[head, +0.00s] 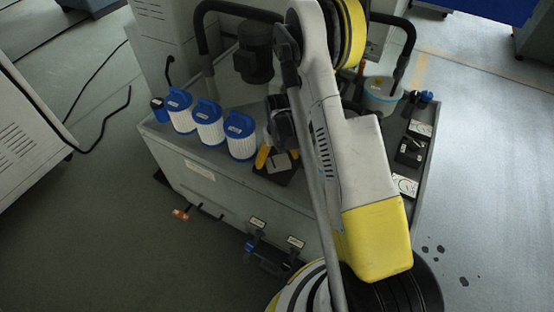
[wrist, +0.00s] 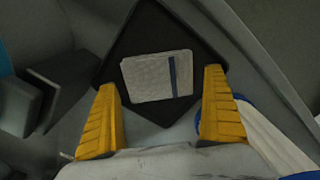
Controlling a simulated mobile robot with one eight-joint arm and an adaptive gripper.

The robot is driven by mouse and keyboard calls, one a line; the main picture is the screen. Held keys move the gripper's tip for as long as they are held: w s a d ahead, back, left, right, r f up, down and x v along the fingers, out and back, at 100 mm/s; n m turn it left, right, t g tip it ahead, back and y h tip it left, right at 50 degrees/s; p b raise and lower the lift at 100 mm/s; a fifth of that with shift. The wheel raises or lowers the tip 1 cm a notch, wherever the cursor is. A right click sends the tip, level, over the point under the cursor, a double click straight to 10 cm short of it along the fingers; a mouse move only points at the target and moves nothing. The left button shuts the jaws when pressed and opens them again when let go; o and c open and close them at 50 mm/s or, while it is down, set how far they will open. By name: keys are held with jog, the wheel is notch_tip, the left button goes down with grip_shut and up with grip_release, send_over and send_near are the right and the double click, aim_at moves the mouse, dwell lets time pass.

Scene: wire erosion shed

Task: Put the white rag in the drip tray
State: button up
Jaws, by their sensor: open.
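The white rag (wrist: 157,76) shows in the wrist view as a folded, roughly square cloth with a dark blue stripe near its right side. It lies in a shallow black tray (wrist: 142,22); I cannot tell whether this is the drip tray. My gripper (wrist: 163,105) is open, with its yellow fingers spread on either side just below the rag, and nothing between them. In the head view the black tray (head: 286,177) is partly visible beside my gripper (head: 272,158), and my arm hides much of the area around it.
Several white filter cartridges with blue tops (head: 208,122) stand in a row left of the gripper on the grey unit (head: 235,185). Dark spots mark the floor at right.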

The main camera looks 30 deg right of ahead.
notch_tip(320, 180, up, 12)
jog(key=r+p, duration=0.1)
jog(key=p, duration=0.4)
notch_tip(320, 180, up, 18)
jog(key=t, duration=0.3)
send_over(278, 158)
jog(key=s+a, duration=0.5)
jog(key=a, duration=0.1)
jog(key=s+a+r+t, duration=0.2)
jog(key=s+r, duration=0.2)
jog(key=s, duration=0.3)
jog(key=s+a+r+n+t, duration=0.1)
jog(key=s+a+r+t, duration=0.1)
jog(key=s, duration=0.4)
notch_tip(278, 158, up, 3)
jog(key=shift+s+a+f+n, duration=0.2)
jog(key=shift+s+a+n, duration=0.15)
jog(key=shift+a, duration=0.4)
